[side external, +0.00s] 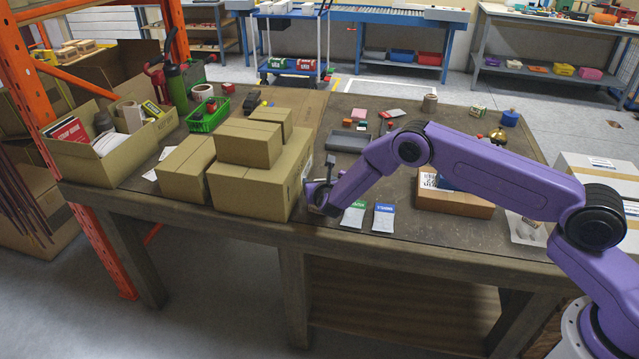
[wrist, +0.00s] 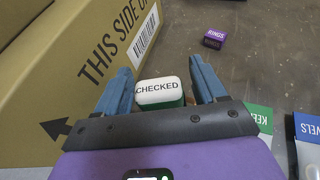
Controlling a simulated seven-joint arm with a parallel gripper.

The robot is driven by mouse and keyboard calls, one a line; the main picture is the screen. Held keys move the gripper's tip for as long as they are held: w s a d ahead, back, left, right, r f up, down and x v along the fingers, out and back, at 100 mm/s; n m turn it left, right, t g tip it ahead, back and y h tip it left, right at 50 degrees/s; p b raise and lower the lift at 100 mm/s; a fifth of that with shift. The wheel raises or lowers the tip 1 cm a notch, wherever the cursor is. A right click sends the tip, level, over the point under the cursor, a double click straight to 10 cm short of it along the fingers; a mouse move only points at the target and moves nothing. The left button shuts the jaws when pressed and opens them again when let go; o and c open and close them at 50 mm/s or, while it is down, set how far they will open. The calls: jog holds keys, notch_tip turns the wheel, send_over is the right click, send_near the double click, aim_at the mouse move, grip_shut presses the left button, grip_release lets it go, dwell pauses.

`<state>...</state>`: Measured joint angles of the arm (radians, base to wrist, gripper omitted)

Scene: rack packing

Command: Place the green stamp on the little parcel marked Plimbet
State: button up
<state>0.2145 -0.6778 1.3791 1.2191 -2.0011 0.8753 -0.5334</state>
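A stamp with a white top reading CHECKED and a green edge (wrist: 160,93) lies between my gripper's fingers in the wrist view. My gripper (wrist: 161,72) has its blue fingers apart on either side of the stamp, with a narrow gap visible at the right. In the side view my gripper (side external: 320,192) is low over the table, right of the stacked cartons; the stamp cannot be made out there. I cannot read the name Plimbet on anything.
A large carton (wrist: 60,110) rises close to the left finger. A purple block (wrist: 213,40) lies beyond the fingers. A green-topped packet (side external: 353,215) and a blue-topped packet (side external: 384,217) lie to the right, near the table's front edge. A grey tray (side external: 347,141) is further back.

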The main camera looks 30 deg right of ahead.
jog(key=shift+r, duration=0.1)
jog(key=shift+s+r, duration=0.1)
jog(key=v, duration=1.1)
jog(key=shift+s+a+r, duration=0.15)
jog(key=shift+s+a, duration=0.05)
jog(key=shift+s, duration=0.1)
jog(key=s+d+r+m+g+h, duration=0.1)
jog(key=s+d+r+m+g, duration=0.15)
jog(key=s+r+m, duration=0.35)
jog(key=s+d+r+m+g, duration=0.2)
jog(key=s+r+m+g, duration=0.15)
jog(key=s+r, duration=0.4)
jog(key=s+d+r+m+g+y, duration=0.1)
jog(key=s+m+g+y, duration=0.1)
jog(key=s, duration=0.8)
jog(key=s+d+r+m+g+y, duration=0.1)
jog(key=s+m, duration=0.3)
jog(key=s, duration=0.6)
jog(key=s+d+r+m+g+y, duration=0.1)
jog(key=s+d+m+g+y, duration=0.1)
jog(key=s, duration=0.8)
jog(key=shift+s+d+m+g+y, duration=0.2)
jog(key=shift+d+m+g+y, duration=0.2)
jog(key=shift+m+g+y, duration=0.35)
